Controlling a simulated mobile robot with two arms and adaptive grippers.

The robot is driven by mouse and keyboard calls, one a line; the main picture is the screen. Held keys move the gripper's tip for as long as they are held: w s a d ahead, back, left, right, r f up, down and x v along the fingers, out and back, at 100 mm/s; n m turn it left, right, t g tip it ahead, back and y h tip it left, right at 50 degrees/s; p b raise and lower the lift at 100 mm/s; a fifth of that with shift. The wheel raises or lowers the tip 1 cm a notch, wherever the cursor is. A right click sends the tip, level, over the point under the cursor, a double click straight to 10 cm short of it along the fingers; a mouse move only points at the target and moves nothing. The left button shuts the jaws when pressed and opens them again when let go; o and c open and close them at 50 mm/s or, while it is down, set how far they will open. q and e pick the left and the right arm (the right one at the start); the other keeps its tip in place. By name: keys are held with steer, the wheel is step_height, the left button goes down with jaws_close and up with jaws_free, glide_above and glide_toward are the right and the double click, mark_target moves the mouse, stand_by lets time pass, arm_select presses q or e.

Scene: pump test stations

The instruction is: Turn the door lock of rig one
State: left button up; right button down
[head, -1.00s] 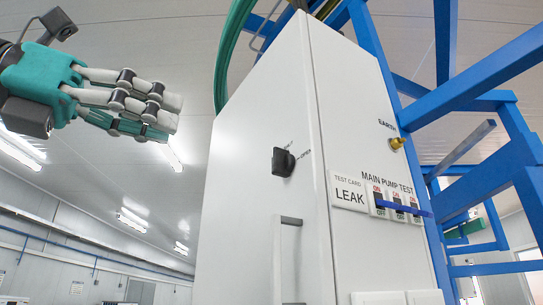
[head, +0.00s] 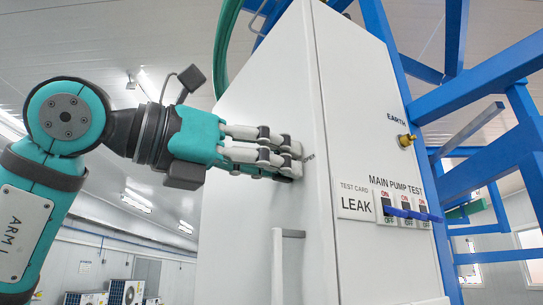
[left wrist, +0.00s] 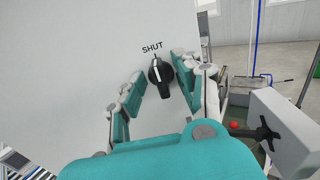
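The door lock is a black rotary knob (left wrist: 160,76) on the white cabinet door (head: 255,95). In the left wrist view the word SHUT stands just above it, and its grip bar runs roughly up and down. In the head view my left gripper (head: 290,162) covers the knob. Its white and teal fingers are at the door's front. In the left wrist view the fingers are open on both sides of the knob, with gaps between them and it. Contact with the door cannot be told. My right gripper is in neither view.
A grey door handle (head: 280,262) stands out below the lock. The cabinet's right side carries a LEAK test card (head: 356,203), blue-levered switches (head: 405,212) and a brass earth stud (head: 405,140). A blue frame (head: 455,95) stands behind on the right.

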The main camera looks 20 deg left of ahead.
arm_select(q)
steer(key=shift+s, duration=0.15)
steer(key=c, duration=0.3)
jaws_close()
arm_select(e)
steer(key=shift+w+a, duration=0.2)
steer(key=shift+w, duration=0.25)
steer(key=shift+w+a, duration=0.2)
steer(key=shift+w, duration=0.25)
arm_select(q)
steer(key=shift+m, duration=0.4)
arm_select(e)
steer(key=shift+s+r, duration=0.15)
arm_select(q)
steer(key=shift+s+m+p, duration=0.1)
steer(key=shift+m+p, duration=1.9)
steer(key=shift+m, duration=6.5)
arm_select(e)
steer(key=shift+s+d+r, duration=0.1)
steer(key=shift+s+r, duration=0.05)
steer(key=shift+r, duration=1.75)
